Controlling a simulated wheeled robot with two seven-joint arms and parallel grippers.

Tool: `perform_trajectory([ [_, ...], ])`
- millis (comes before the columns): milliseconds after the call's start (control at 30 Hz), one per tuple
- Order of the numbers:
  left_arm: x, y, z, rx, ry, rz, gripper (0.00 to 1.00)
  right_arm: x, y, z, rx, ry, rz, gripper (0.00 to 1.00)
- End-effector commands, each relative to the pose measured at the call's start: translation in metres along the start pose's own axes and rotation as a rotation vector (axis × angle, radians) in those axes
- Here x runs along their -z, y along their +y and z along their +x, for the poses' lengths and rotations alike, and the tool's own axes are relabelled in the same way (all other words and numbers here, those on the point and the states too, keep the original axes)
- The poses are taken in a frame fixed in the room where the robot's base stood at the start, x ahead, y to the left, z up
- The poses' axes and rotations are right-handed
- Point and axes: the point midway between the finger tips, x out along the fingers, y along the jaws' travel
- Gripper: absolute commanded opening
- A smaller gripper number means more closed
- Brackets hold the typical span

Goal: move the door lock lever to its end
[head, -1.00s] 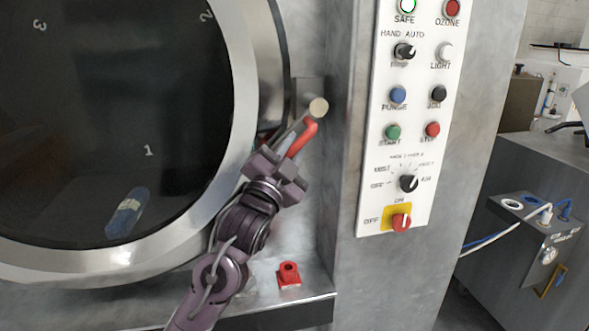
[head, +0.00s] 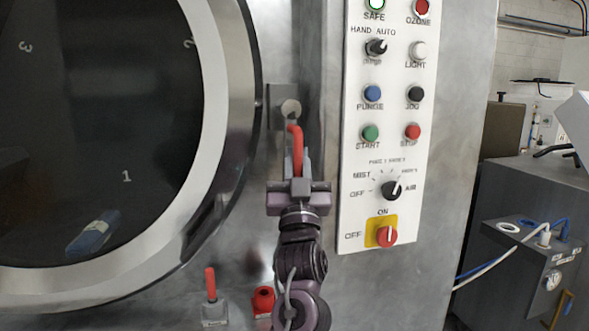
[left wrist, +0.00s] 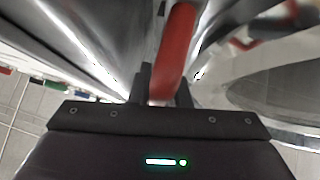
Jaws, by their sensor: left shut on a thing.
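The door lock lever (head: 296,143) is a red handle below a round metal pivot (head: 290,108), just right of the round washer door (head: 228,130). It hangs almost straight down. My left gripper (head: 299,172) is shut on the lever's lower part, with its fingers on either side. In the left wrist view the red lever (left wrist: 175,50) runs up from between the fingers (left wrist: 162,92). The lever's lower end is hidden by the gripper. My right gripper is not in view.
A white control panel (head: 388,120) with buttons and knobs is close to the right of my gripper. A second red handle (head: 210,283) and a red block (head: 263,300) are below. A grey cabinet (head: 535,210) with hoses stands at the right.

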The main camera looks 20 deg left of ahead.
Motion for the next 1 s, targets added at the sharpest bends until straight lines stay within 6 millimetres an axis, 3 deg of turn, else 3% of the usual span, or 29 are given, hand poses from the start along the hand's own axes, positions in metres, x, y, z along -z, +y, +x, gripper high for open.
perform_trajectory([
  [600,0.0037,0.0016,0.0024,0.03,0.016,-0.035,0.0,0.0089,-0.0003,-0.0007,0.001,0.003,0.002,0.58],
  [633,0.0038,0.0016,0.0025,0.029,0.016,-0.035,0.17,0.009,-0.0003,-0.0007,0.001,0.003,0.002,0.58],
  [800,0.0026,0.0018,0.0019,0.029,0.014,-0.033,0.38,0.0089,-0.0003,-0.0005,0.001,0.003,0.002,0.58],
  [1000,0.0014,0.0017,0.0014,0.029,0.011,-0.032,0.38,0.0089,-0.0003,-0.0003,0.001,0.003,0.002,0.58],
])
